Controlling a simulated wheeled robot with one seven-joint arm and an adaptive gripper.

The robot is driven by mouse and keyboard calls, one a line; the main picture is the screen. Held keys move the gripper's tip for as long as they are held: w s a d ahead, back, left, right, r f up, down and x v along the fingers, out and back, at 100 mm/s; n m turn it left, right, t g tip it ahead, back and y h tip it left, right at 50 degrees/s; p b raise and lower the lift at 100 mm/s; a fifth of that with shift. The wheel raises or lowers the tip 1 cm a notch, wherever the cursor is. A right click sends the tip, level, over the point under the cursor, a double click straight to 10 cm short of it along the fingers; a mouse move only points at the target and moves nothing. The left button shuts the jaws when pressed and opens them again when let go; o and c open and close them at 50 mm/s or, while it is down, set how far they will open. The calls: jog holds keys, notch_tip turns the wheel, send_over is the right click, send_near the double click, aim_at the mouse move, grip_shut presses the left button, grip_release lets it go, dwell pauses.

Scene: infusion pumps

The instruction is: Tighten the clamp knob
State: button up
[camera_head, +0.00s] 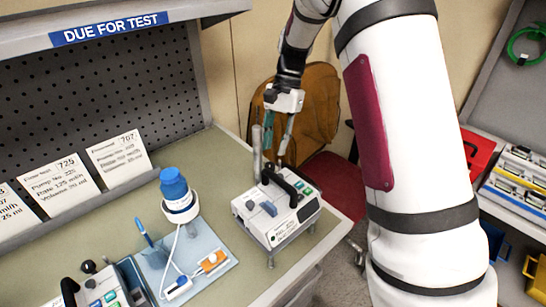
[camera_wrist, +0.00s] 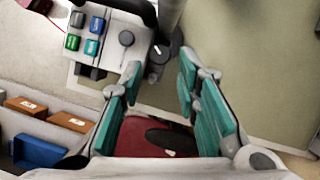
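The pump (camera_head: 278,213) is a white box with a black handle and coloured buttons, on the bench's right end. Its front also shows in the wrist view (camera_wrist: 90,15). A grey metal pole (camera_head: 257,148) rises behind it. In the wrist view, a round dark grey knob with a pale mark, apparently the clamp knob (camera_wrist: 158,53), sits beside the pole (camera_wrist: 172,14). I cannot make it out in the head view. My gripper (camera_head: 279,140) points down near the pole top. Its teal fingers are open and empty in the wrist view (camera_wrist: 160,76), with the knob beyond their tips and apart from them.
A red chair (camera_head: 335,180) stands behind the bench's right edge. Bins and a red box (camera_head: 477,152) are at right.

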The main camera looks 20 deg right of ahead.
aim_at(270, 164)
jog(key=shift+p+x, duration=0.4)
jog(key=shift+x, duration=2)
grip_shut()
